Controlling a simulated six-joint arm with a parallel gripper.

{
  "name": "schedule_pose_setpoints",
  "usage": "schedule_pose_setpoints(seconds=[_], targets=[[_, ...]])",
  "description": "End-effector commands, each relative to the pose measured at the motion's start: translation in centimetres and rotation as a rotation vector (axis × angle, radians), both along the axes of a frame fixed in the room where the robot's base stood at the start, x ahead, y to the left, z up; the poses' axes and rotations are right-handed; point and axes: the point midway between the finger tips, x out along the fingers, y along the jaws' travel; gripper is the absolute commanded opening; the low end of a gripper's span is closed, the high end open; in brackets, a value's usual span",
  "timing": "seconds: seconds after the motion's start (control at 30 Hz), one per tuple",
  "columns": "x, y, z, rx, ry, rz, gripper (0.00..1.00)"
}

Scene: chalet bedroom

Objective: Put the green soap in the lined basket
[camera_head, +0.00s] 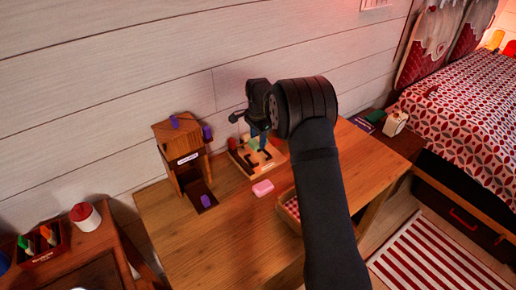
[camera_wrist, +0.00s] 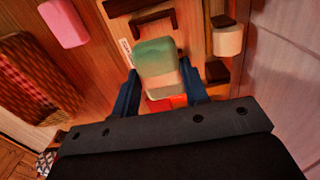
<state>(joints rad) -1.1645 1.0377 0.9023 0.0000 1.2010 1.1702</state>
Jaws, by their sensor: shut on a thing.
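The green soap (camera_wrist: 155,54) is a pale green block between the two blue fingers of my gripper (camera_wrist: 160,90) in the wrist view. My gripper is shut on it; a cream-coloured area shows just below the green. In the head view my gripper (camera_head: 260,132) is over the wooden board at the back of the table, and only a bit of the green soap (camera_head: 252,143) shows. I cannot tell whether the soap is clear of the board. The lined basket (camera_wrist: 38,78) is woven with a red check lining, at left in the wrist view. In the head view my arm hides part of the basket (camera_head: 283,212).
A pink soap (camera_head: 262,188) lies on the table between board (camera_head: 243,168) and basket. A wooden tower (camera_head: 187,165) with purple pieces stands left of the board. A cream cylinder (camera_wrist: 227,41) stands on the board's right in the wrist view. The table's front left is clear.

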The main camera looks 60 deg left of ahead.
Motion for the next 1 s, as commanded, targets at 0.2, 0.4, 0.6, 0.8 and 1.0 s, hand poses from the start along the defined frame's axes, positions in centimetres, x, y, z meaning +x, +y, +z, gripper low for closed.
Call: schedule_pose_setpoints(seconds=[0.2, 0.4, 0.6, 0.8, 1.0], targets=[[0.7, -1.0, 2.8, 0.000, 0.000, -0.001, 0.14], [3.9, -6.6, 3.8, -0.001, 0.000, -0.001, 0.14], [6.7, -15.3, 4.3, -0.001, 0.001, 0.006, 0.14], [7.5, -24.5, 4.4, 0.000, 0.000, 0.014, 0.14], [6.5, -32.8, 4.2, 0.001, 0.000, 0.023, 0.14]])
